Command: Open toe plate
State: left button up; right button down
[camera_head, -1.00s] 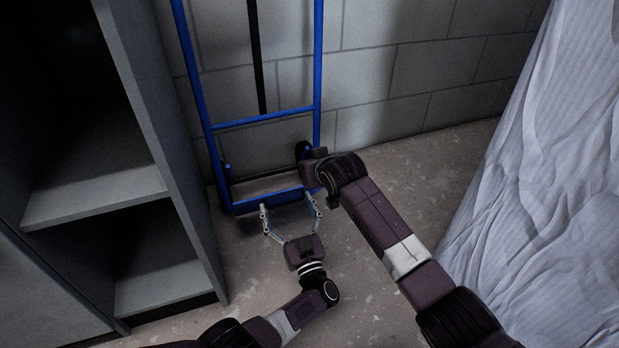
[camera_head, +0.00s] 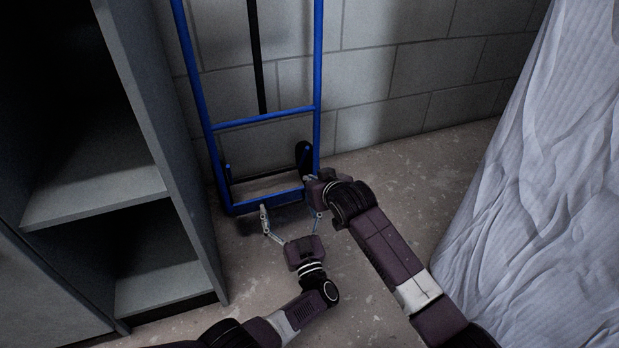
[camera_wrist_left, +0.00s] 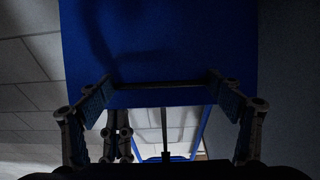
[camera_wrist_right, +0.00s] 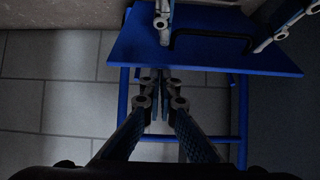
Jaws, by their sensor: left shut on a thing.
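The blue toe plate (camera_head: 268,202) is at the foot of a blue hand truck (camera_head: 262,117) by the block wall. In the left wrist view the plate (camera_wrist_left: 160,45) fills the upper middle, with a black bar (camera_wrist_left: 160,86) across it. My left gripper (camera_head: 290,214) has its fingers spread wide and bears on the plate, one finger at each end of the bar. My right gripper (camera_head: 314,182) is at the truck's lower right. In the right wrist view its fingers (camera_wrist_right: 158,85) are together and look empty, close to the plate (camera_wrist_right: 200,60). Its contact is unclear.
A grey shelf unit (camera_head: 165,150) stands close on the left. White draped sheeting (camera_head: 550,190) hangs on the right. Bare concrete floor (camera_head: 430,180) lies between, and the block wall (camera_head: 410,70) is behind the truck.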

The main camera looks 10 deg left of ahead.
pick_arm(q)
jog(key=shift+a+f, duration=0.2)
jog(key=shift+a, duration=0.05)
pick_arm(e)
jog(key=shift+s+d+f, duration=0.2)
jog(key=shift+s+f, duration=0.05)
jog(key=shift+f, duration=0.4)
pick_arm(q)
jog(key=o, duration=1.3)
jog(key=shift+o, duration=0.2)
jog(key=shift+w, duration=0.1)
jog(key=shift+d, duration=0.1)
pick_arm(e)
jog(key=shift+f, duration=0.1)
pick_arm(q)
jog(key=shift+r, duration=0.15)
